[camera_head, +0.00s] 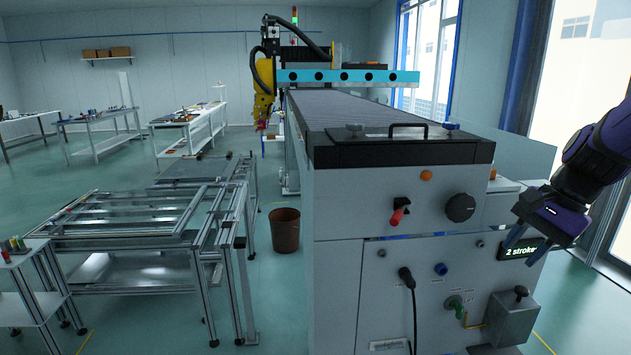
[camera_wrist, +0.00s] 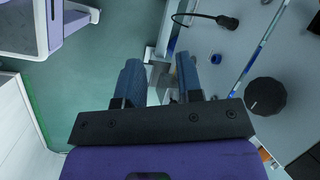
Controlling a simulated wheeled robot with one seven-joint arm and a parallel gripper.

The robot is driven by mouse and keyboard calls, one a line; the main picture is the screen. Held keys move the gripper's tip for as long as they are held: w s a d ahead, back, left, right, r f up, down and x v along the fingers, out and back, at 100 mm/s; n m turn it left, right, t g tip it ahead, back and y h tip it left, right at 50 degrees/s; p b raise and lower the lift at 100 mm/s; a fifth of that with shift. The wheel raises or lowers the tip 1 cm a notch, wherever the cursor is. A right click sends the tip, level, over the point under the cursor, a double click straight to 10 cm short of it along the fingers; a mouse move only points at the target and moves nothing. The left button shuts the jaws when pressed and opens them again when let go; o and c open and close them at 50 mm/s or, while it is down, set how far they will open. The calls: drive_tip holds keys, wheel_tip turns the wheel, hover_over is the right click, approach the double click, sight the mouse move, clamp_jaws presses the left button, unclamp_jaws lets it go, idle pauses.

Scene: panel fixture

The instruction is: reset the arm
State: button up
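My gripper (camera_head: 520,242) hangs at the right of the head view, at the end of my dark purple arm, in front of the right part of the machine panel (camera_head: 345,205). In the wrist view my gripper (camera_wrist: 158,75) shows its two blue-grey fingers spread apart with nothing between them. Pale panel and floor show beyond the gap. A small display (camera_head: 518,250) reading "2 stroke" is partly hidden by the gripper.
The panel carries a red-handled switch (camera_head: 398,213), a black knob (camera_head: 460,207), an orange button (camera_head: 426,175), a blue socket (camera_head: 441,269) and a plug with a cable (camera_head: 406,277). A grey box (camera_head: 512,318) juts out below the gripper. A bin (camera_head: 285,230) stands left.

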drive_tip(key=s+a+r+n+t+h, duration=0.2)
drive_tip(key=s+a+r+n, duration=0.1)
drive_tip(key=s, duration=0.4)
drive_tip(key=s+a+r+n+t+h, duration=0.2)
drive_tip(key=s+r+n, duration=0.3)
drive_tip(key=n, duration=0.3)
drive_tip(key=shift+s+a+r+n, duration=0.3)
drive_tip(key=shift+s+a+r, duration=0.1)
drive_tip(key=shift+s+a, duration=0.4)
idle(0.4)
